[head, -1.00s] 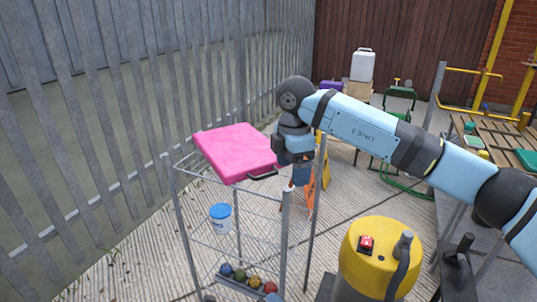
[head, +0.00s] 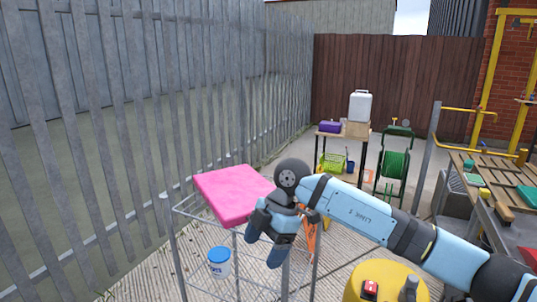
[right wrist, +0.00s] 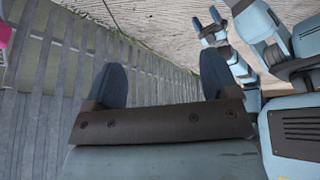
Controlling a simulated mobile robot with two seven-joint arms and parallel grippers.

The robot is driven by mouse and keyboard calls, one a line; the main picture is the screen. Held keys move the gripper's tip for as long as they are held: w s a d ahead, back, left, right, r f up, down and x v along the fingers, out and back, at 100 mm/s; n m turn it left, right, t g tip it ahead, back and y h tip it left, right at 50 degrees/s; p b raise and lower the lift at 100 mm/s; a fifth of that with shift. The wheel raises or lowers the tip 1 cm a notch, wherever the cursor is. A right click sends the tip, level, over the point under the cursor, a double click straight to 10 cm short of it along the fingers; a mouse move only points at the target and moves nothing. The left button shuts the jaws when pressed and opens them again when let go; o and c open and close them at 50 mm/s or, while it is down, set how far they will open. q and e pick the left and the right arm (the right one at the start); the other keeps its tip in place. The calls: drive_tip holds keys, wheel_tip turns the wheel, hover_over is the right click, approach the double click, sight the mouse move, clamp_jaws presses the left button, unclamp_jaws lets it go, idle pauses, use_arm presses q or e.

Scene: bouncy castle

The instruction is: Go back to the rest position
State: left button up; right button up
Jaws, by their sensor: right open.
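My right gripper (head: 268,238) is open and empty. It hangs beside the front right corner of a pink slab-like case (head: 232,193), which lies flat on top of a metal wire rack. In the right wrist view my right fingers (right wrist: 162,85) are spread apart with nothing between them. My left gripper (right wrist: 207,22) shows small at the top of the right wrist view, its two fingertips apart and empty. It is outside the head view.
The wire rack (head: 176,240) stands close to my right gripper. A white bucket with a blue lid (head: 219,262) is by the rack. A yellow drum (head: 385,285) stands under my right arm. A slatted bench (head: 490,185) is at right, a tall metal fence (head: 150,110) at left.

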drive_tip(key=s+a+f+n+g+y, duration=0.2)
drive_tip(key=s+a+n+g+y, duration=0.15)
drive_tip(key=s+a+y, duration=0.65)
drive_tip(key=s+d+f+m+t+h, duration=0.1)
drive_tip(key=d+f+m+t+h, duration=0.2)
drive_tip(key=d+f+m+t, duration=0.6)
drive_tip(key=s+d+f+m+t+h, duration=0.15)
drive_tip(key=d+f+m+t, duration=0.45)
drive_tip(key=d+m+t, duration=0.7)
drive_tip(key=s+d+f+m+g+h, duration=0.2)
drive_tip(key=s+d+f+g+h, duration=0.15)
drive_tip(key=s+f, duration=0.35)
drive_tip(key=s+d+f+m+g+h, duration=0.2)
drive_tip(key=s+d+f+h, duration=0.15)
drive_tip(key=s+f, duration=0.45)
use_arm(q)
wheel_tip(320, 180, up, 15)
drive_tip(key=s+a+p, duration=0.1)
drive_tip(key=p, duration=1.8)
use_arm(e)
wheel_tip(320, 180, up, 16)
drive_tip(key=d, duration=0.1)
drive_tip(key=shift+s+d, duration=0.25)
drive_tip(key=shift+d, duration=0.1)
use_arm(q)
drive_tip(key=shift+a, duration=0.1)
use_arm(e)
drive_tip(key=shift+f+n+y, duration=0.1)
drive_tip(key=shift+n+y, duration=0.15)
